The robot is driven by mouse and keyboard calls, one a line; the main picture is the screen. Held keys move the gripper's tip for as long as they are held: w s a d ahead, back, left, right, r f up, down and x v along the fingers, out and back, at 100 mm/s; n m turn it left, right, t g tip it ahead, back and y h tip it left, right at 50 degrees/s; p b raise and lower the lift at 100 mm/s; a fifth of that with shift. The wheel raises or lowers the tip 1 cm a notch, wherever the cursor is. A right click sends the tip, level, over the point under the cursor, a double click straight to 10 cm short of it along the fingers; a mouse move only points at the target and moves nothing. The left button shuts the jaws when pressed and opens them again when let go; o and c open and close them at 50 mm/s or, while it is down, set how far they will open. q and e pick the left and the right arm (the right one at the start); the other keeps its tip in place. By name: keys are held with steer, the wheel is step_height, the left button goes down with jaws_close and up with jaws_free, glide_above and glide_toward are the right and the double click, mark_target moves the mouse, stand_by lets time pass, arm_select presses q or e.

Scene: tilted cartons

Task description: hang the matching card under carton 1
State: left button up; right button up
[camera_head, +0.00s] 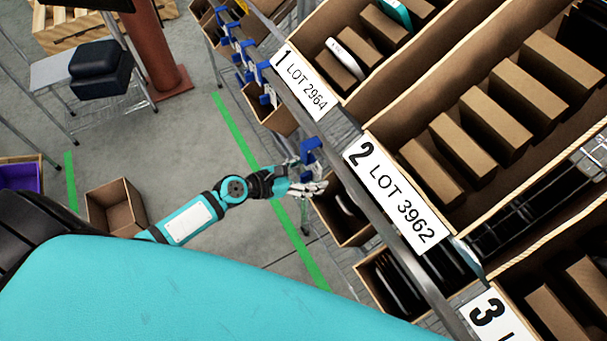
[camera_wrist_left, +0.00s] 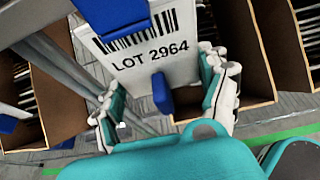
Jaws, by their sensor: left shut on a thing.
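Carton 1 (camera_head: 376,52) is the tilted brown carton at the top middle of the head view, with a white label reading "1 LOT 2964" (camera_head: 302,85). My left gripper (camera_head: 312,186) is below and left of carton 2's label, apart from carton 1. In the left wrist view, a white card (camera_wrist_left: 150,48) with a barcode and "LOT 2964" lies between the fingers of my left gripper (camera_wrist_left: 164,105), which is shut on it. Blue pieces (camera_wrist_left: 162,93) stand in front of the card. A blue hook (camera_head: 310,150) is just above the gripper. The right gripper is not in view.
Carton 2, labelled "2 LOT 3962" (camera_head: 395,190), and a label starting with 3 (camera_head: 487,313) lie further down the rack. Blue hooks (camera_head: 248,72) line the rail near carton 1. Lower bins (camera_head: 345,215) stand under the rail. Open floor (camera_head: 185,125) lies left.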

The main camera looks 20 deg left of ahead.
arm_select(q)
steer(key=shift+w+d, duration=0.2)
steer(key=shift+w, duration=0.15)
steer(key=shift+w+d, duration=0.1)
steer(key=shift+w, duration=0.05)
steer(key=shift+w+d, duration=0.25)
steer(key=shift+w, duration=0.05)
steer(key=shift+w+d, duration=0.35)
steer(key=shift+w, duration=0.05)
steer(key=shift+w+d, duration=0.2)
steer(key=shift+w, duration=0.1)
steer(key=shift+f, duration=0.4)
steer(key=shift+f+b, duration=0.45)
steer(key=shift+b, duration=0.05)
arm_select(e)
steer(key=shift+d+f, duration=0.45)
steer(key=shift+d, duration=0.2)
